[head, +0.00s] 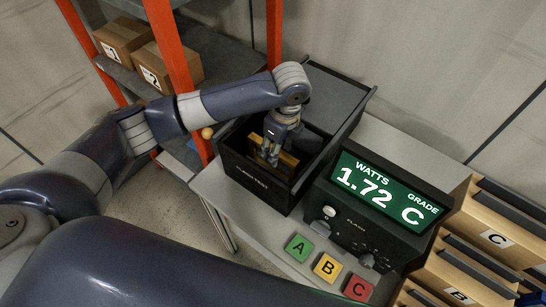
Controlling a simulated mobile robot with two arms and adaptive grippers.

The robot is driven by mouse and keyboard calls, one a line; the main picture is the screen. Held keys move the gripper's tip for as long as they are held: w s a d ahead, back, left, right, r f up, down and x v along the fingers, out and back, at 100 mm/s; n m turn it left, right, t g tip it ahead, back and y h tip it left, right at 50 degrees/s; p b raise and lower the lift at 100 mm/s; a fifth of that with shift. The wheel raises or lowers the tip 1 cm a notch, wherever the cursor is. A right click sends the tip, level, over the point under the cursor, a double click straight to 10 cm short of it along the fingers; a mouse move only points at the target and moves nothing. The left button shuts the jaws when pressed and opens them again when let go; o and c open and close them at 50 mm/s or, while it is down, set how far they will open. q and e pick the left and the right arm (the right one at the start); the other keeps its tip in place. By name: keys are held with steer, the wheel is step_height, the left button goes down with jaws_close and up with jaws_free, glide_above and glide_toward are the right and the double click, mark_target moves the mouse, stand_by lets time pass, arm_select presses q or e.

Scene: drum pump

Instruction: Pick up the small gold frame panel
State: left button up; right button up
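The small gold frame panel (289,159) is inside the open black box marked FLASH TEST (252,180). Its gold edge shows on both sides of my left gripper (268,157), which reaches down into the box from above. The gripper's fingers cover the panel's middle, and I cannot tell whether they are closed on it or only beside it. The panel's lower part is hidden by the box's front wall. My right gripper is not in view.
Right of the box stands a tester with a green display (385,190) reading 1.72 watts, grade C. Buttons A (299,247), B (327,267) and C (358,288) line the bench front. An orange-post shelf (174,55) with cartons stands left; drawers (480,240) stand right.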

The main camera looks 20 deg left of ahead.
arm_select(q)
steer(key=shift+w+a+f+p, duration=0.25)
steer(key=shift+f+p, duration=0.05)
steer(key=shift+f, duration=0.2)
steer(key=shift+w+a+f+p, duration=0.2)
steer(key=shift+a+f+p, duration=0.05)
steer(key=shift+f, duration=0.25)
steer(key=f, duration=0.3)
steer(key=shift+w+a+f+p, duration=0.1)
steer(key=shift+a+p, duration=0.25)
steer(key=c, duration=0.9)
jaws_close()
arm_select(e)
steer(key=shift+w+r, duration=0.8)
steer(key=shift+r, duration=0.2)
